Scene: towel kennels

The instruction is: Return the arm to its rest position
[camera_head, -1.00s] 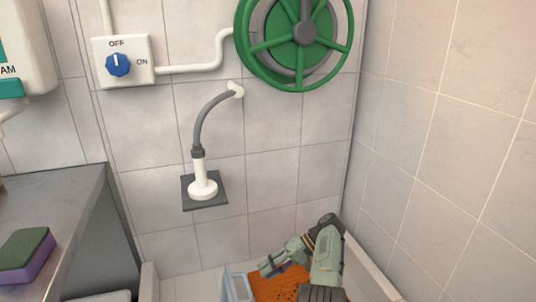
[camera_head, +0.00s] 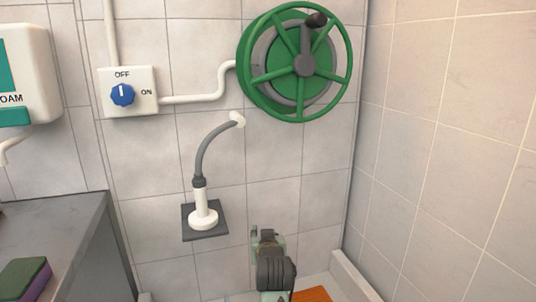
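My arm (camera_head: 276,268) shows at the bottom centre of the head view, in front of the tiled wall. Its far end, with my gripper (camera_head: 267,239), is small and partly hidden behind the dark wrist link. I cannot make out whether the fingers are apart or together. Nothing is clearly seen held in it. The lower arm is cut off by the bottom edge of the picture.
A grey counter (camera_head: 60,225) with a green and purple sponge (camera_head: 24,278) stands at left. On the wall are a blue OFF/ON knob (camera_head: 122,94), a green hose reel (camera_head: 304,66) and a bent nozzle on a holder (camera_head: 203,215). An orange surface (camera_head: 312,294) lies low, beside a pale rim (camera_head: 352,275).

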